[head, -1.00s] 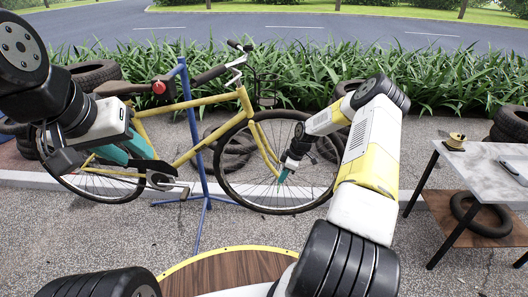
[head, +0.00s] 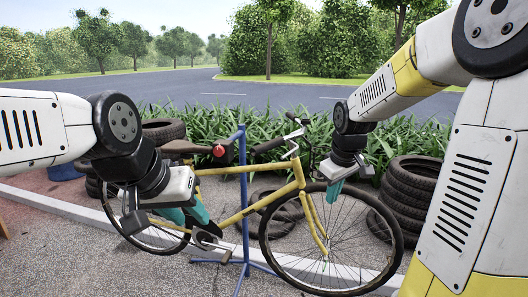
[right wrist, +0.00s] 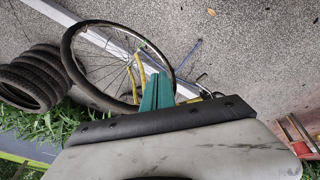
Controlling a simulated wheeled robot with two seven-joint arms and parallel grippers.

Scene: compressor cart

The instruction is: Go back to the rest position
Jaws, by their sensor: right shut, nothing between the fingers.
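My left gripper (head: 192,222) is at the left, in front of the yellow bicycle's rear part in the head view. Its two teal fingers look spread, with nothing seen between them. My right gripper (head: 333,198) points down in front of the bicycle's front wheel (head: 372,268) as seen from the head. Its teal fingers are shut and empty. In the right wrist view the closed fingers (right wrist: 158,92) overlap the wheel in the picture. I cannot tell the exact gap between either gripper and the bicycle.
The yellow bicycle (head: 262,205) hangs on a blue stand (head: 243,190). Stacked tyres (head: 412,190) stand at the right behind it, and more tyres (head: 164,131) at the left. Plants and a road lie behind. Pavement shows at the lower left (head: 60,262).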

